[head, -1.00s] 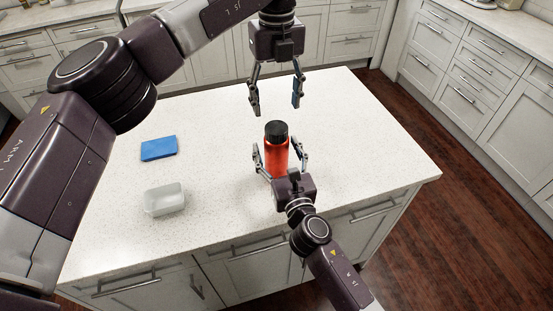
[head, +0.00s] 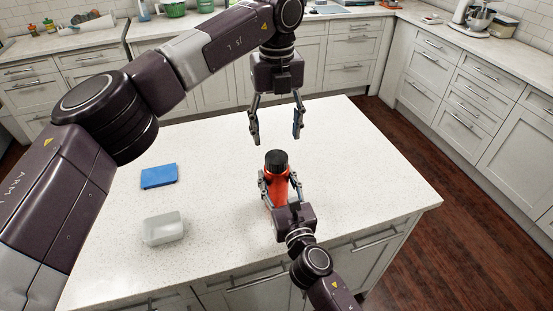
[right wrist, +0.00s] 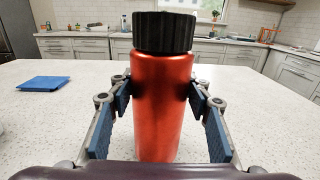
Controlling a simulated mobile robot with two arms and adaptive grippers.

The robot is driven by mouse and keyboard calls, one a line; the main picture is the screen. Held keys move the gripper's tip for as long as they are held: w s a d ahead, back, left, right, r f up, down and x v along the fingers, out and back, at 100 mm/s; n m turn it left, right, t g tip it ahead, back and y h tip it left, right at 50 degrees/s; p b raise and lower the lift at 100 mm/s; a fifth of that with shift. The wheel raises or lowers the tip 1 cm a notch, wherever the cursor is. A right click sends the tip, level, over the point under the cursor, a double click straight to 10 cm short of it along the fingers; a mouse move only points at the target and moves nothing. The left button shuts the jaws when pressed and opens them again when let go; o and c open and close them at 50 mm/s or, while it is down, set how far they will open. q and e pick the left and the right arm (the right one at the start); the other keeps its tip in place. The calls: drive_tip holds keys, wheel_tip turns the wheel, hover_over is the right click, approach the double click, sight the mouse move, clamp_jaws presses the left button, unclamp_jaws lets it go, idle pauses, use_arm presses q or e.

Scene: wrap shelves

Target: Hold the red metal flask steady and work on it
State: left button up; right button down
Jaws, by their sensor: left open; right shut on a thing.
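The red metal flask (head: 277,187) stands upright on the white island top, with a black ribbed cap (head: 277,161) on it. My right gripper (head: 279,185) is shut on the flask's body from the near side. In the right wrist view the red flask (right wrist: 163,100) stands between the blue finger pads, which touch its sides below the black cap (right wrist: 163,32). My left gripper (head: 276,139) points down above the flask, open and empty, with its fingers apart and a gap between its tips and the cap.
A blue flat block (head: 159,176) and a translucent open container (head: 164,228) are on the island top (head: 220,240) to the left. The top is clear around the flask. Cabinets and counters line the back and right, beyond the floor.

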sight(277, 157)
use_arm(q)
drive_tip(key=m, duration=0.4)
drive_tip(key=shift+m, duration=0.3)
drive_tip(key=m, duration=2.9)
drive_tip(key=shift+m, duration=0.4)
drive_tip(key=m, duration=0.4)
drive_tip(key=shift+m, duration=0.4)
drive_tip(key=shift+f, duration=4)
